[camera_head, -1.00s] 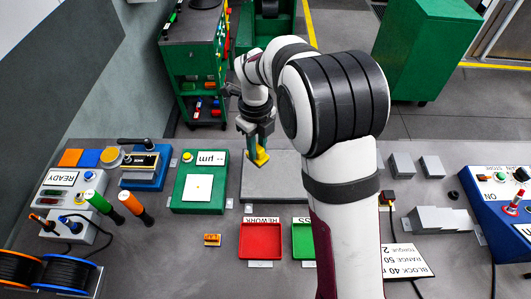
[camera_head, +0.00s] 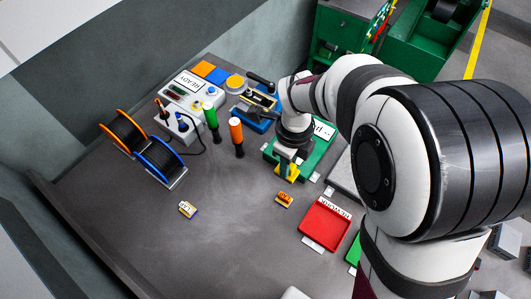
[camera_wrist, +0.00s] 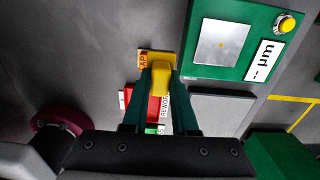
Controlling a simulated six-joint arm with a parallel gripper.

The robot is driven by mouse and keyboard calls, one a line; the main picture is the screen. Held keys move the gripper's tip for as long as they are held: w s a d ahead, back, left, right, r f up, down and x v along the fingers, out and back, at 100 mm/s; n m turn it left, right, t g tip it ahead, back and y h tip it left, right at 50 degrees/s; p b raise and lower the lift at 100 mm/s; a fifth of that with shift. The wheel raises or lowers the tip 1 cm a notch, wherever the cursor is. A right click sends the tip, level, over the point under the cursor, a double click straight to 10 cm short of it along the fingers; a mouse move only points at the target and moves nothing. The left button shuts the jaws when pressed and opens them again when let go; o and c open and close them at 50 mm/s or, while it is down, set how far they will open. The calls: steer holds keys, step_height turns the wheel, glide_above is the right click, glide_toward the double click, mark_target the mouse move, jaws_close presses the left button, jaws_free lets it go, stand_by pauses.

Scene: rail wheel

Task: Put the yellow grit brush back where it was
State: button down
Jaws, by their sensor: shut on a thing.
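My gripper (camera_head: 288,160) is shut on the yellow grit brush (camera_head: 287,172), which hangs below the fingers in the head view. In the wrist view the brush (camera_wrist: 160,73) sits between my two green fingers (camera_wrist: 161,92). It is held above the table, in front of the green gauge box (camera_head: 318,152) with the µm label. The brush's lower end is partly hidden by its own body in the wrist view. A small orange labelled block (camera_head: 284,199) lies on the table just in front of the brush; part of it also shows beyond the brush in the wrist view (camera_wrist: 145,56).
A red REWORK tray (camera_head: 325,225) is right of the orange block. A green-handled tool (camera_head: 210,117) and an orange-handled tool (camera_head: 236,135) stand upright to the left. Cable spools (camera_head: 160,160) are at far left. A small labelled block (camera_head: 188,209) lies on otherwise clear front-left table.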

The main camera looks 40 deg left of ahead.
steer(key=s+a+f, duration=0.1)
steer(key=a, duration=0.1)
steer(key=s+a+f, duration=0.1)
steer(key=a+f, duration=0.1)
steer(key=s+a+f, duration=0.1)
steer(key=a, duration=0.2)
steer(key=shift+f, duration=0.4)
step_height(320, 180, down, 3)
steer(key=shift+a+f, duration=0.1)
steer(key=shift+f, duration=0.35)
steer(key=shift+f, duration=0.15)
steer(key=c, duration=0.7)
jaws_free()
